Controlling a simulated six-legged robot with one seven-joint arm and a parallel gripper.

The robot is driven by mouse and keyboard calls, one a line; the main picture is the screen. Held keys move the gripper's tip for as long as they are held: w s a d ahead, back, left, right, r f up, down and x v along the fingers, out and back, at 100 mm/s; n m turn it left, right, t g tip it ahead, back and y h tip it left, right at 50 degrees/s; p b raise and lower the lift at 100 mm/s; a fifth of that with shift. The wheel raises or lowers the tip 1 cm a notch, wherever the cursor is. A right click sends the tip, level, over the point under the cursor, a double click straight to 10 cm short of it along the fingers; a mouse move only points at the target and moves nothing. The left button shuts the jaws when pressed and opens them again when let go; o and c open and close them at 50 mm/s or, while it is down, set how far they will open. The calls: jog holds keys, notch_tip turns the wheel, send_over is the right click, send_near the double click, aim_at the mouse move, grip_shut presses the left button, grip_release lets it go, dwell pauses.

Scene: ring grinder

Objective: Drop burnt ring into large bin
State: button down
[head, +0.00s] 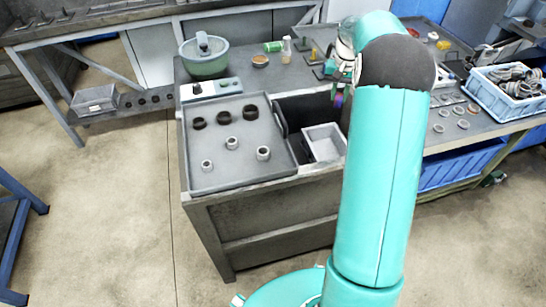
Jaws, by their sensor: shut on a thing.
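My gripper (338,92) is over the right end of the dark large bin (291,112), partly hidden behind my teal arm. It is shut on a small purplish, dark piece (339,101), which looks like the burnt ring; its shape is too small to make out. The large bin is an open, dark recess to the right of the ring tray. A smaller light grey bin (323,157) sits at its front right. The grey ring tray (236,178) holds dark rings (199,122) in the back row and lighter grey rings (263,153) in front.
A green bowl machine (206,66) and a control box (211,89) stand behind the tray. A blue crate (508,95) of metal parts and several loose rings (462,124) lie on the bench at right. Open floor lies at left.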

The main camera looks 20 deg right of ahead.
jog(key=shift+f, duration=0.35)
jog(key=shift+s, duration=0.1)
jog(key=shift+f, duration=0.15)
jog(key=c, duration=1.2)
grip_release()
jog(key=shift+o, duration=0.2)
notch_tip(320, 180, up, 14)
